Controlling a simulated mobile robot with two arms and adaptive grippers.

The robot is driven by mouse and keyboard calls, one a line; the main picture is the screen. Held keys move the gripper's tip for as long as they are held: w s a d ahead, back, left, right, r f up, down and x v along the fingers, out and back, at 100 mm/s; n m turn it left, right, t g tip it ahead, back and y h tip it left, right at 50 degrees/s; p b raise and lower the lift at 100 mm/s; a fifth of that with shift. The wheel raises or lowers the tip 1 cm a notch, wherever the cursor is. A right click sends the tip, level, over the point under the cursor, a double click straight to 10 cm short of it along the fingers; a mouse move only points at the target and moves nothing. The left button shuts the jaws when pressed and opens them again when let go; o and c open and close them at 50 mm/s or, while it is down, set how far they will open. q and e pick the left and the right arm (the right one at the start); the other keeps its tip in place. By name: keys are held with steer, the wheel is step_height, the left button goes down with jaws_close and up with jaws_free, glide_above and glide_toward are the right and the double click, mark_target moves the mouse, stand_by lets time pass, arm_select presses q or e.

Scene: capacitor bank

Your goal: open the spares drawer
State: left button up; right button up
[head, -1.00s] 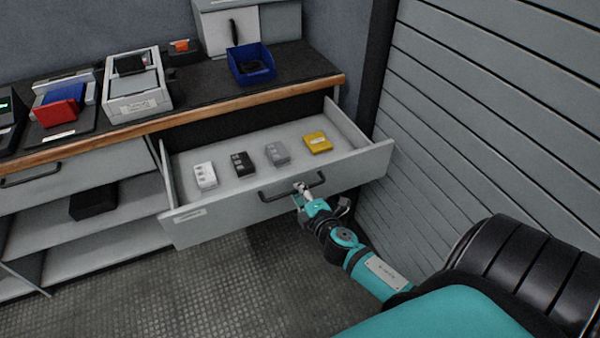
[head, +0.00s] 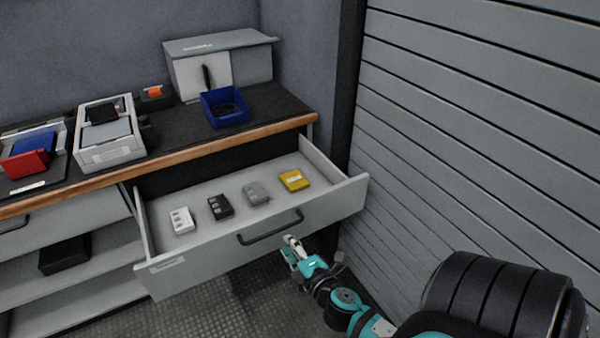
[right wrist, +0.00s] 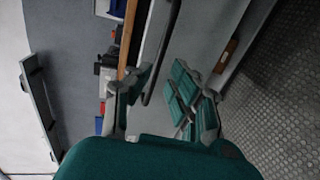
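The spares drawer (head: 215,256) is pulled well out from under the workbench, its inside showing from above. Its black bar handle (head: 270,228) is on the front panel and also shows in the right wrist view (right wrist: 163,50). My right gripper (head: 293,246) is just in front of the handle's right end, apart from it. In the right wrist view its teal fingers (right wrist: 160,88) are spread with nothing held between them. In the drawer lie a white module (head: 182,221), a black module (head: 220,208), a grey module (head: 255,194) and a yellow module (head: 294,180). My left gripper is out of view.
A slatted wall (head: 460,140) is close on the right. Open floor (head: 235,300) lies before the drawer.

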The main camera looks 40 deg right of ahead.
steer(key=v, duration=0.5)
stand_by(0.4)
steer(key=s+a+f+m+g+y+p, duration=0.1)
steer(key=s+a+f+m+g, duration=0.15)
steer(key=f, duration=0.65)
steer(key=s+a+f+m+g, duration=0.15)
steer(key=s+f, duration=0.25)
steer(key=f, duration=0.5)
steer(key=s+a+f+m+g+y+p, duration=0.1)
steer(key=s+f+m+g, duration=0.2)
steer(key=f, duration=0.6)
steer(key=s+a+f+m+g+p, duration=0.1)
steer(key=s+a+f+m+g, duration=0.1)
steer(key=s+f, duration=0.5)
steer(key=s+a+f+m+g+y+p, duration=0.1)
steer(key=s+a+f+m+g, duration=0.2)
steer(key=s+f, duration=0.4)
steer(key=s+m+g, duration=0.1)
steer(key=s+g, duration=0.1)
steer(key=s, duration=0.6)
steer(key=shift+s+f+y, duration=0.15)
steer(key=shift+f+y, duration=0.05)
steer(key=shift+y, duration=0.1)
